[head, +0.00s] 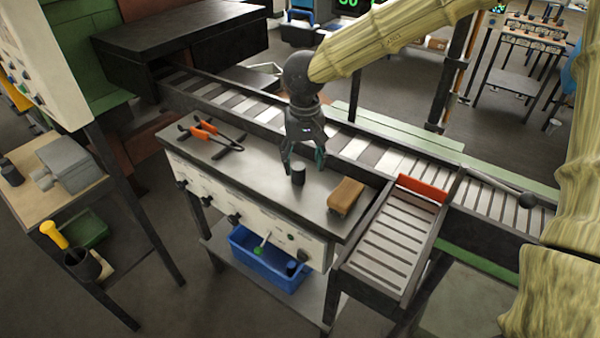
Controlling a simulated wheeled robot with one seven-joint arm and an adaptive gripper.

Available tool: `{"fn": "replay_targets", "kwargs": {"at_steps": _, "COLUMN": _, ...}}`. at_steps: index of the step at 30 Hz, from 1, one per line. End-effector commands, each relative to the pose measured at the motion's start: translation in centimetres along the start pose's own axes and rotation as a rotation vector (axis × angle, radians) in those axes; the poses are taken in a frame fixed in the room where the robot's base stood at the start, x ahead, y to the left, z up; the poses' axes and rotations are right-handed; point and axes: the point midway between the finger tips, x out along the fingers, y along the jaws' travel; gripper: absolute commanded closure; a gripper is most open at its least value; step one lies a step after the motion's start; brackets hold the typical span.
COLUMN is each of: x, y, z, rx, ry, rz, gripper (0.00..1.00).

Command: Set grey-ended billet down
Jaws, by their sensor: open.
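A short dark cylinder (298,176), with a lighter top, stands upright on the grey bench top (238,165); I take it to be the grey-ended billet. My gripper (302,165) points down just above and around its upper end. The fingers are open, one to each side of it in the picture. I cannot tell whether either finger touches it.
Orange-handled tongs (208,130) lie at the left of the bench, and a brown block (346,196) lies to the right. A roller conveyor (240,105) runs behind. A slatted chute (385,240) with a red bar (423,188) stands at the right.

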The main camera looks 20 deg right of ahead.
Motion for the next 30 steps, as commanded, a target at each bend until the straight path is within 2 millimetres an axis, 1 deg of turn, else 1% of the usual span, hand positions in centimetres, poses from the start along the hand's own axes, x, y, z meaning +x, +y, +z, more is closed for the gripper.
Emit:
{"fn": "replay_targets", "kwargs": {"at_steps": 1, "x": 0.8, "y": -0.1, "z": -1.0, "rx": 0.001, "ry": -0.010, "rz": 0.005, "gripper": 0.40}}
{"fn": "replay_targets", "kwargs": {"at_steps": 5, "x": 3.5, "y": -0.3, "z": -3.0, "rx": -0.002, "ry": -0.028, "rz": 0.010, "gripper": 0.40}}
{"fn": "replay_targets", "kwargs": {"at_steps": 7, "x": 4.6, "y": -0.4, "z": -3.2, "rx": -0.003, "ry": -0.031, "rz": 0.009, "gripper": 0.40}}
{"fn": "replay_targets", "kwargs": {"at_steps": 9, "x": 5.2, "y": -0.3, "z": -3.1, "rx": -0.001, "ry": -0.029, "rz": 0.009, "gripper": 0.40}}
{"fn": "replay_targets", "kwargs": {"at_steps": 12, "x": 5.5, "y": -0.2, "z": -2.8, "rx": 0.000, "ry": -0.025, "rz": 0.007, "gripper": 0.40}}
{"fn": "replay_targets", "kwargs": {"at_steps": 18, "x": 4.8, "y": 0.1, "z": -0.9, "rx": 0.000, "ry": -0.007, "rz": 0.002, "gripper": 0.40}}
{"fn": "replay_targets", "kwargs": {"at_steps": 21, "x": 4.6, "y": 0.1, "z": -0.5, "rx": 0.000, "ry": -0.002, "rz": 0.000, "gripper": 0.40}}
{"fn": "replay_targets", "kwargs": {"at_steps": 25, "x": 4.8, "y": 0.1, "z": -1.0, "rx": 0.001, "ry": -0.007, "rz": 0.002, "gripper": 0.63}}
{"fn": "replay_targets", "kwargs": {"at_steps": 29, "x": 5.5, "y": -0.1, "z": -2.3, "rx": 0.001, "ry": -0.018, "rz": 0.004, "gripper": 0.87}}
{"fn": "replay_targets", "kwargs": {"at_steps": 30, "x": 5.7, "y": -0.1, "z": -2.6, "rx": 0.001, "ry": -0.021, "rz": 0.005, "gripper": 0.94}}
